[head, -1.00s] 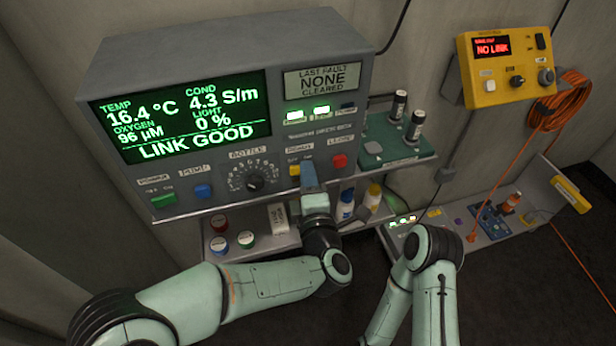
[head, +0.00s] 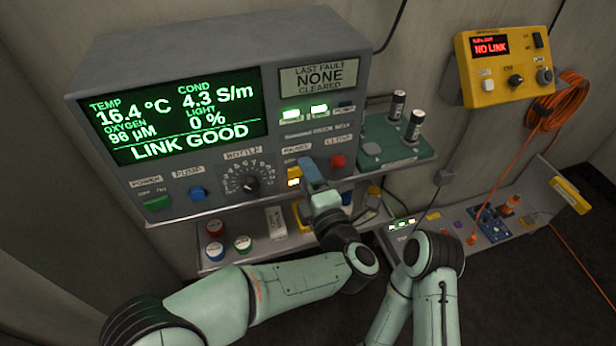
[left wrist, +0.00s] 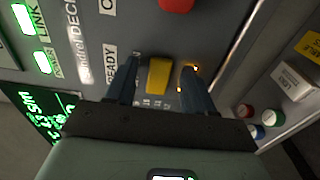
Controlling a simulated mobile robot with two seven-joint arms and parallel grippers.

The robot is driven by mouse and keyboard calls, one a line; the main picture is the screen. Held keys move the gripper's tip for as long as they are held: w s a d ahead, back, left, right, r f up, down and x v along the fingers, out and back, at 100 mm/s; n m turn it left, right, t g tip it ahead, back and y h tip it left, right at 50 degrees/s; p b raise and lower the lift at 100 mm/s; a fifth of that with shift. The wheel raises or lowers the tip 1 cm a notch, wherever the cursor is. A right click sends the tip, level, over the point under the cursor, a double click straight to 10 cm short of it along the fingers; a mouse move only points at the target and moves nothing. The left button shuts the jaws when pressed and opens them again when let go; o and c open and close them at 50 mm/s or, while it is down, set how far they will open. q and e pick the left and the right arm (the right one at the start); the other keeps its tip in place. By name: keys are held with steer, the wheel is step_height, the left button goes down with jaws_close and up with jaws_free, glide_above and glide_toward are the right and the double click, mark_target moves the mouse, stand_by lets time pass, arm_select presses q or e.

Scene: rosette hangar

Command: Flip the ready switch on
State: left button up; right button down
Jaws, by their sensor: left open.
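The ready switch (head: 294,172) is a small yellow rocker low on the grey console, left of a red button. Just below it a small amber-white light (head: 294,183) glows. My left gripper (head: 309,162) is in front of the console, right beside the switch. In the left wrist view the yellow rocker (left wrist: 159,75) shows between the two dark fingers of the open left gripper (left wrist: 158,68), near the READY label (left wrist: 111,66). The right finger partly covers the glowing light. I cannot tell whether a finger touches the rocker. My right gripper is not visible.
The red button (head: 337,161), bottle dial (head: 250,184), blue button (head: 198,193) and green power switch (head: 158,203) share the console front. The console screen (head: 180,115) reads LINK GOOD. A shelf (head: 212,264) with bottles and capped jars sits below.

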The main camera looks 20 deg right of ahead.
arm_select(q)
steer(key=s+d, duration=0.1)
steer(key=s, duration=1.2)
steer(key=shift+s+b, duration=0.2)
steer(key=shift+b, duration=0.2)
steer(key=shift+d, duration=0.1)
